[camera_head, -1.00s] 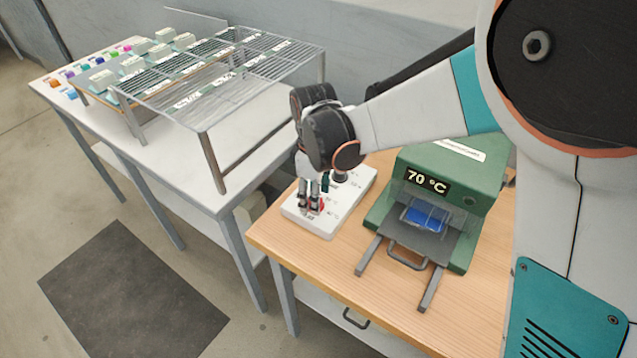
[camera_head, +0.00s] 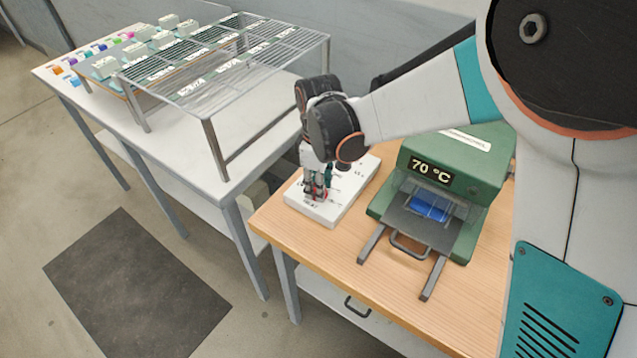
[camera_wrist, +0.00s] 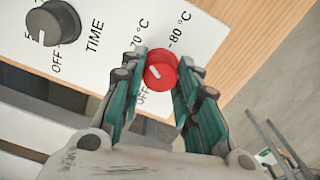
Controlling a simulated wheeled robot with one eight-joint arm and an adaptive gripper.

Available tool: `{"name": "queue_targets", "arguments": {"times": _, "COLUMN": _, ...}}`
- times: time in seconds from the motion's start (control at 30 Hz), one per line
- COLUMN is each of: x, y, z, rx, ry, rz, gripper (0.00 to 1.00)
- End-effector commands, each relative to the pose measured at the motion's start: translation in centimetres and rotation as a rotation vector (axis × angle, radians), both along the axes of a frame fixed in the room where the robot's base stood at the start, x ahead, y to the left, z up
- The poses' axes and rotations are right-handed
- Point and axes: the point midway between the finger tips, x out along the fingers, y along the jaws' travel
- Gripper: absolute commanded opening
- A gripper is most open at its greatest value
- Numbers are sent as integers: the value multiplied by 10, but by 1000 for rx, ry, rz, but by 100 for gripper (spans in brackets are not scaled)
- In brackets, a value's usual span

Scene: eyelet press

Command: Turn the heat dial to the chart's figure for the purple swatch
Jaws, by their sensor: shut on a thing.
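The red heat dial (camera_wrist: 161,69) sits on a white control panel (camera_wrist: 205,55) in the wrist view, among printed marks OFF, 70 °C and 80 °C. Its white pointer mark lies toward the dial's left side; which printed mark it meets is hard to tell. My gripper (camera_wrist: 160,75) is shut on the dial, one finger on each side. In the head view my gripper (camera_head: 318,188) is down at the white control box (camera_head: 335,213) and mostly hides the dial. The green press (camera_head: 470,165) has a display (camera_head: 431,170) reading 70 °C. No chart or purple swatch can be clearly read.
A grey TIME knob (camera_wrist: 52,23) stands beside the dial. A blue piece (camera_head: 428,206) lies in the press. A wire rack (camera_head: 265,65) stands on the white table (camera_head: 190,150) at left, with small coloured pieces beyond. Bare wood (camera_head: 335,258) lies before the box.

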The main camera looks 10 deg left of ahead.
Motion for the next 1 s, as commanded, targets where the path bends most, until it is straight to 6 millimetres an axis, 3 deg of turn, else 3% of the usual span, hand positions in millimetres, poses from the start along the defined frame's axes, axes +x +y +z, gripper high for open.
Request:
{"name": "queue_targets", "arguments": {"times": 0.27, "x": 0, "y": 0, "z": 0, "rx": 0, "ry": 0, "rz": -153, "gripper": 6}}
{"name": "queue_targets", "arguments": {"times": 1.0, "x": 0, "y": 0, "z": 0, "rx": 0, "ry": 0, "rz": -813, "gripper": 6}}
